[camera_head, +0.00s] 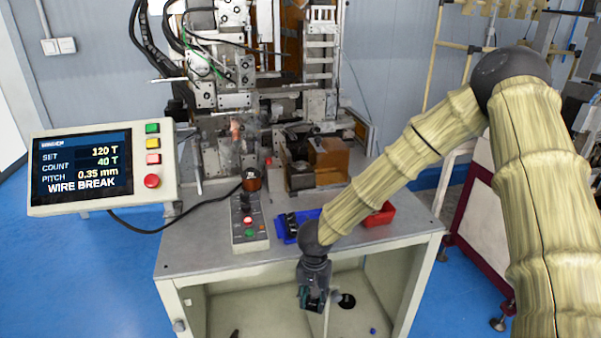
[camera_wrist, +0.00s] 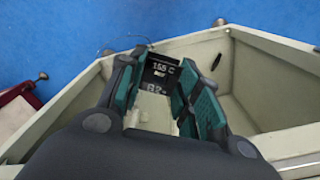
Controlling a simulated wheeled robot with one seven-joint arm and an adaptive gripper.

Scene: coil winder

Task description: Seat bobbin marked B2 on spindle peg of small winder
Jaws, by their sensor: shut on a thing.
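My gripper (camera_head: 312,300) hangs pointing down in front of the table's front edge, before the open lower cabinet. In the wrist view its teal fingers (camera_wrist: 157,72) are closed on a dark bobbin (camera_wrist: 158,70). The winder (camera_head: 235,110) stands at the back of the table, well away from my gripper. I cannot make out which part is the spindle peg.
A blue tray (camera_head: 284,229) with dark items and a red tray (camera_head: 381,215) sit on the table (camera_head: 200,245) behind my gripper. A display panel (camera_head: 100,168) reads "WIRE BREAK".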

